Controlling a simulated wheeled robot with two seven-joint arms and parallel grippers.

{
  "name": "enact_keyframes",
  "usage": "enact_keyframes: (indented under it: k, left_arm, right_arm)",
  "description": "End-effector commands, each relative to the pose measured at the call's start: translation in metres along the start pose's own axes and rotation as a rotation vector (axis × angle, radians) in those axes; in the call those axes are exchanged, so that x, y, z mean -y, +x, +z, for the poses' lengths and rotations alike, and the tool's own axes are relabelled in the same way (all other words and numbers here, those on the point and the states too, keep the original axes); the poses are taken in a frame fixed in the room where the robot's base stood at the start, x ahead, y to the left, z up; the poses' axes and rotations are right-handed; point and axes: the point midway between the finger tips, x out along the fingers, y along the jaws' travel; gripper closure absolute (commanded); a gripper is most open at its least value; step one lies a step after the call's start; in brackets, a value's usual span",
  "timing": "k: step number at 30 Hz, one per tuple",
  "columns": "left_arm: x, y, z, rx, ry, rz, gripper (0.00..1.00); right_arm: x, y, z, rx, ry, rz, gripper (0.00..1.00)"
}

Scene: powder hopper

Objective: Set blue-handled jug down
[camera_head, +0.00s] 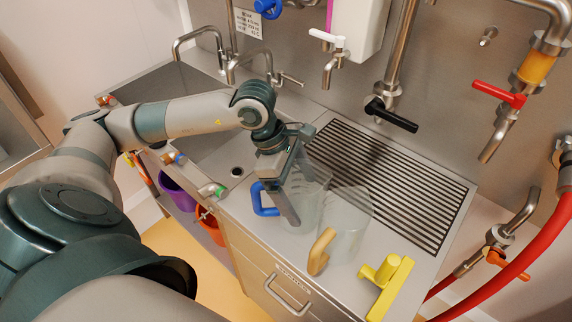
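The blue-handled jug is a clear, see-through vessel (308,207) with a blue handle (263,203) on its left side. It looks upright at the front of the steel counter, left of the ribbed drainboard. I cannot tell whether its base touches the counter. My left gripper (284,205) points down at the jug's handle side, between the blue handle and the clear body. Its fingers overlap the jug and hide part of it, so their gap is not clear. My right gripper is out of view.
A second clear jug (348,222) with a tan handle (320,252) stands close on the right. A yellow T-shaped tool (390,284) lies at the front right. The ribbed drainboard (395,175) is bare. A sink (205,140) lies behind my arm. Taps hang over the back.

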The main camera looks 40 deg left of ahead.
Motion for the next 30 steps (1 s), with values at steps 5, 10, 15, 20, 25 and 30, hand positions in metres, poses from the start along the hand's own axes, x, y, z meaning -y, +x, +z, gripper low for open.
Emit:
enact_keyframes:
  k: [5, 10, 15, 20, 25, 30]
  left_arm:
    - [-0.001, -0.028, -0.001, 0.0, 0.003, 0.006, 0.09]
    - [-0.001, -0.06, -0.001, 0.0, 0.002, 0.007, 0.09]
    - [-0.001, -0.086, -0.001, 0.001, 0.002, 0.005, 0.09]
    - [0.0, -0.098, 0.0, 0.0, 0.002, 0.002, 0.09]
    - [0.0, -0.102, 0.0, 0.0, 0.001, 0.001, 0.09]
    - [0.0, -0.102, 0.0, 0.0, 0.001, 0.001, 0.09]
  right_arm:
    - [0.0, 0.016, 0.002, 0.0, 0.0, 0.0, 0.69]
    - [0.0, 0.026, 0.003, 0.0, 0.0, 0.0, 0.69]
    - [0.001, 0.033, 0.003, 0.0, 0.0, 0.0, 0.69]
    - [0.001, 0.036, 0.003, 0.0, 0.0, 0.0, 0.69]
    - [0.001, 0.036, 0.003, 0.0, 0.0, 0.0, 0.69]
    - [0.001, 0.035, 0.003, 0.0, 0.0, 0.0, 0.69]
